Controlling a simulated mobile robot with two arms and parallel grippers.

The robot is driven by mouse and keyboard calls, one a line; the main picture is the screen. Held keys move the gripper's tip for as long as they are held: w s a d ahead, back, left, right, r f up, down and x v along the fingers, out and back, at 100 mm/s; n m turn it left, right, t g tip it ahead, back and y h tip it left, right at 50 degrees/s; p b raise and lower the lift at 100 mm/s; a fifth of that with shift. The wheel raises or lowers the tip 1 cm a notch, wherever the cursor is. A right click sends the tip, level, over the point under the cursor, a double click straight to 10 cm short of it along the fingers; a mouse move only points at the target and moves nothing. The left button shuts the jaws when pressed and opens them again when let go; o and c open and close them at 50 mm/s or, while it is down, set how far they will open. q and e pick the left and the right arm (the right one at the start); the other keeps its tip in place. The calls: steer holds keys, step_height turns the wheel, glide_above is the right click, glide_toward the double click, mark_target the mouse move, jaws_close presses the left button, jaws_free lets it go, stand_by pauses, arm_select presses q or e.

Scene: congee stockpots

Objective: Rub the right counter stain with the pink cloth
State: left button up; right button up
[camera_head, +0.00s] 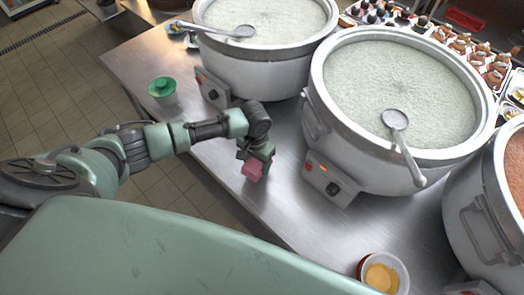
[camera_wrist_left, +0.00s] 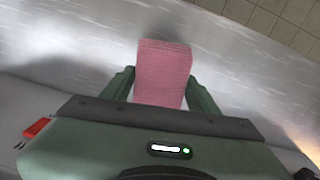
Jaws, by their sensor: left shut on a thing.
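My left gripper (camera_head: 256,161) is shut on the pink cloth (camera_head: 252,170), which looks like a small folded block. In the left wrist view the cloth (camera_wrist_left: 162,75) sits between the two green fingers (camera_wrist_left: 160,92), over the steel counter (camera_wrist_left: 75,40). The cloth is low over the counter (camera_head: 225,165) in front of the middle stockpot; I cannot tell whether it touches the metal. I cannot make out a stain on the counter in either view. My right gripper is not in view.
A middle stockpot (camera_head: 365,165) with a ladle (camera_head: 397,125) stands close to the right of my gripper. A rear stockpot (camera_head: 255,70) and a right stockpot (camera_head: 465,225) flank it. A cup (camera_head: 397,268) stands in front.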

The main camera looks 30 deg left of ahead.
arm_select(q)
steer(key=shift+r+p, duration=0.3)
steer(key=shift+r, duration=0.35)
steer(key=shift+d+r+p, duration=0.1)
steer(key=shift+r+p, duration=0.35)
steer(key=shift+r, duration=0.25)
steer(key=shift+s+r, duration=0.1)
steer(key=shift+r, duration=0.2)
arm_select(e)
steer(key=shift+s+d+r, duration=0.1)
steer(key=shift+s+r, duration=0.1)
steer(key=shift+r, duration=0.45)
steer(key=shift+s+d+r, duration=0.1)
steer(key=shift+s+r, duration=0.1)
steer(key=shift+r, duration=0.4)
arm_select(q)
steer(key=shift+f, duration=0.1)
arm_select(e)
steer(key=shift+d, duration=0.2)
